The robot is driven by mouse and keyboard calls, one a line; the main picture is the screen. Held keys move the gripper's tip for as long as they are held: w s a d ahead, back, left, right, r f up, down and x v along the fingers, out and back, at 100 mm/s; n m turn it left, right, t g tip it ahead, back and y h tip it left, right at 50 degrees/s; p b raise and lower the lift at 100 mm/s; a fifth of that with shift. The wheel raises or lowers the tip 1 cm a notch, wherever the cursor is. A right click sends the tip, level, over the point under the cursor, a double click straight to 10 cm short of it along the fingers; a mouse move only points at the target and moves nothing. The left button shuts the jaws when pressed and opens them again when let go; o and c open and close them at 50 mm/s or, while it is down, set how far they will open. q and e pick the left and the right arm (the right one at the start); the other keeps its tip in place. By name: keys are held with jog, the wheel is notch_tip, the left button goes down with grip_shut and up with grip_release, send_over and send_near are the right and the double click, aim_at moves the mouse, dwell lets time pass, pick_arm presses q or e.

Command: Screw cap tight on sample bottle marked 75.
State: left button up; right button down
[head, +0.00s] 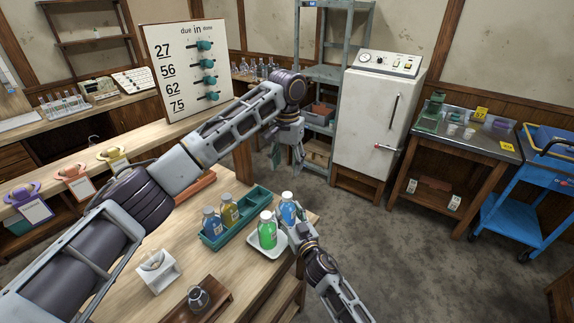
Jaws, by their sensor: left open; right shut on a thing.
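Several capped sample bottles stand on the wooden bench; their marks are too small to read. A bottle with blue liquid and a pale cap (288,208) is at my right gripper (287,228), which is shut on it near the bench's right edge. A green bottle with a white cap (267,231) stands on a white tray (258,253), just left of it. A blue bottle (211,223) and a yellow bottle (230,211) stand in a teal rack (259,194). My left gripper (299,160) is open and empty, raised above and beyond the bottles. Cap tightness cannot be told.
A board (180,60) lists 27, 56, 62 and 75 beside teal knobs. A white holder (158,272) and a small flask on a wooden stand (198,298) are at the bench front. A white cabinet (375,120) and a side table (465,143) stand beyond open floor.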

aim_at(289, 198)
jog(key=c, duration=0.5)
grip_release()
jog(key=shift+r, duration=0.15)
jog(key=shift+r, duration=4.85)
jog(key=shift+s, duration=0.1)
